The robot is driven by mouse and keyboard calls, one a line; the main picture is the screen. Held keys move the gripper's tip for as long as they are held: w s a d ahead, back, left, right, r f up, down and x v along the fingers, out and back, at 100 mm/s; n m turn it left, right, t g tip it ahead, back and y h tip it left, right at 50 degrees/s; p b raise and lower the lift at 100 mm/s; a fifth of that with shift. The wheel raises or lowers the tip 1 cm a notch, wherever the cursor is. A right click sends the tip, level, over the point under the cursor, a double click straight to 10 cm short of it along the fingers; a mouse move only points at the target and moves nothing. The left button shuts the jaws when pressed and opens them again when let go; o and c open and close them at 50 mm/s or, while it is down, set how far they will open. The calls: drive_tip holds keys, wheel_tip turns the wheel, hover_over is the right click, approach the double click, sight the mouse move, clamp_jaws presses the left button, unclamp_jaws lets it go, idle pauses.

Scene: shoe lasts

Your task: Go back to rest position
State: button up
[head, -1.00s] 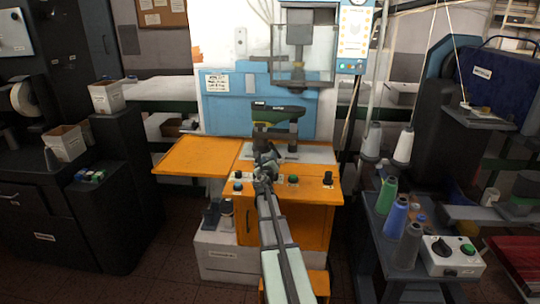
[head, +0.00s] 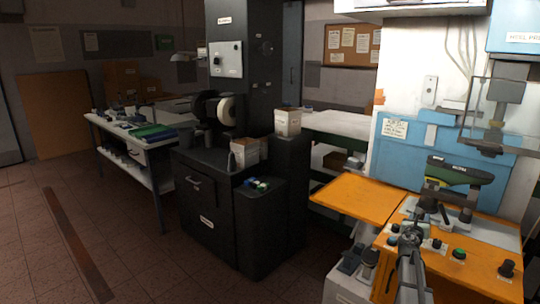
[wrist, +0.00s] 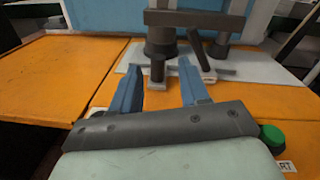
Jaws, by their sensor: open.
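My gripper (head: 412,232) is at the end of my arm in the lower right of the head view, over the front of the orange table (head: 357,197) of the blue and white press. In the wrist view my gripper (wrist: 158,68) has its two blue fingers apart, with nothing held between them. The fingers point toward the grey base plate (wrist: 270,70) and the dark stand (wrist: 160,45) on it. A dark green shoe last (head: 462,172) rests on top of that stand, apart from my gripper; its upper part is out of the wrist view.
A green button (head: 459,253) and dark knobs (head: 507,268) line the table's front. The press head (head: 497,110) with its clear guard hangs above the last. A black machine (head: 225,160) stands left. Open floor (head: 85,225) lies at far left.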

drive_tip(key=w+a+m+t+y, duration=0.1)
drive_tip(key=w+a+m+y, duration=0.2)
drive_tip(key=w+a+m, duration=0.75)
drive_tip(key=a+f+m+g+y, duration=0.1)
drive_tip(key=a+f+m, duration=0.5)
drive_tip(key=a+f, duration=0.3)
drive_tip(key=s+a+f+m+g+y, duration=0.1)
drive_tip(key=s+a+f+m+g, duration=0.25)
drive_tip(key=s+f, duration=0.75)
drive_tip(key=s+a+f+m+g+y, duration=0.1)
drive_tip(key=s+a+f+m+g, duration=0.3)
drive_tip(key=s+f, duration=0.7)
drive_tip(key=s+a+f+m+g+y, duration=0.1)
drive_tip(key=s+a+f+g, duration=0.2)
drive_tip(key=s+a+f, duration=0.55)
drive_tip(key=s+a+f+m+g+y, duration=0.1)
drive_tip(key=s+a+f+g, duration=0.2)
drive_tip(key=s, duration=0.9)
drive_tip(key=s+a+f+m+g+y, duration=0.2)
drive_tip(key=s+a+f+g, duration=0.1)
drive_tip(key=s, duration=1)
drive_tip(key=s+a+f+m+g+y, duration=0.2)
drive_tip(key=s+a+f+g, duration=0.1)
drive_tip(key=s, duration=1)
wheel_tip(320, 180, down, 2)
drive_tip(key=shift+a+f, duration=0.2)
drive_tip(key=shift+a, duration=0.4)
